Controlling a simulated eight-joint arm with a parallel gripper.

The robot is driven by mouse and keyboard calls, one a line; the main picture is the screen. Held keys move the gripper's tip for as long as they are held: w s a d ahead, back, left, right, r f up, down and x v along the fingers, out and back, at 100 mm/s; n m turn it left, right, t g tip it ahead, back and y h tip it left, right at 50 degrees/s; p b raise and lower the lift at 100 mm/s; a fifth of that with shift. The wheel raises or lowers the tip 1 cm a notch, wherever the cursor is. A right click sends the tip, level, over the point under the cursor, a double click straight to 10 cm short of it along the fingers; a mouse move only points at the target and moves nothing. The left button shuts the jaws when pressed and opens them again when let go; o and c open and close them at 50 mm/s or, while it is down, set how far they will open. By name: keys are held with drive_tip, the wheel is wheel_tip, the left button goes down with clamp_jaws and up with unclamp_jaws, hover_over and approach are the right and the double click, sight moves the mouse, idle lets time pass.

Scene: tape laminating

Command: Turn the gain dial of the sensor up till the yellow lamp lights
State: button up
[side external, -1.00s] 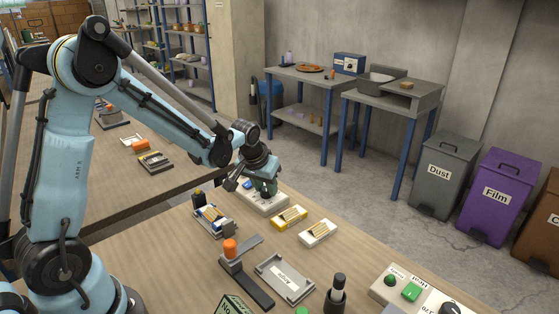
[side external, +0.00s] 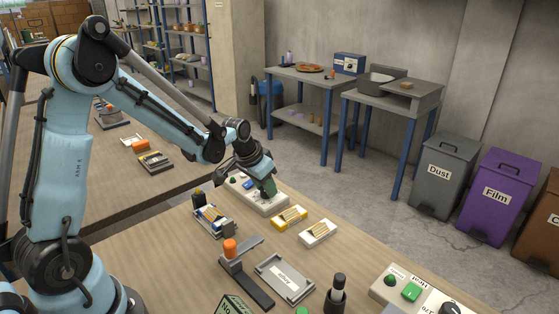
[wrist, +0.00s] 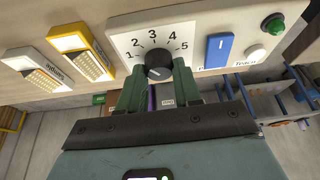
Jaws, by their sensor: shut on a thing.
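The sensor is a pale box (side external: 259,204) on the far edge of the bench; its face (wrist: 205,35) fills the top of the wrist view. Its black gain dial (wrist: 158,67) sits under a scale numbered 1 to 5. My gripper (wrist: 158,78) has its green fingers on either side of the dial, shut on it. The dial's pointer is too small to read surely. The box also has a blue switch (wrist: 219,49), a white button (wrist: 250,54) marked Teach and a green cap (wrist: 273,24). I see no lit yellow lamp. In the side view my gripper (side external: 267,190) hides the dial.
A yellow-and-white block (side external: 289,217) and a white block (side external: 317,232) lie in front of the sensor. A tray with a similar block (side external: 213,220) stands to the left. An orange-knobbed tool (side external: 231,250) and a grey plate (side external: 286,278) lie nearer.

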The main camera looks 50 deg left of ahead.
drive_tip(key=o, duration=1)
drive_tip(key=shift+o, duration=0.2)
drive_tip(key=v, duration=1.2)
drive_tip(key=shift+d+r, duration=0.1)
drive_tip(key=shift+r, duration=0.05)
drive_tip(key=s+d+t, duration=0.2)
drive_tip(key=s+d, duration=0.7)
drive_tip(key=s, duration=0.2)
drive_tip(key=shift+d+f+t, duration=0.15)
drive_tip(key=shift+f+t, duration=0.1)
drive_tip(key=shift+t, duration=0.05)
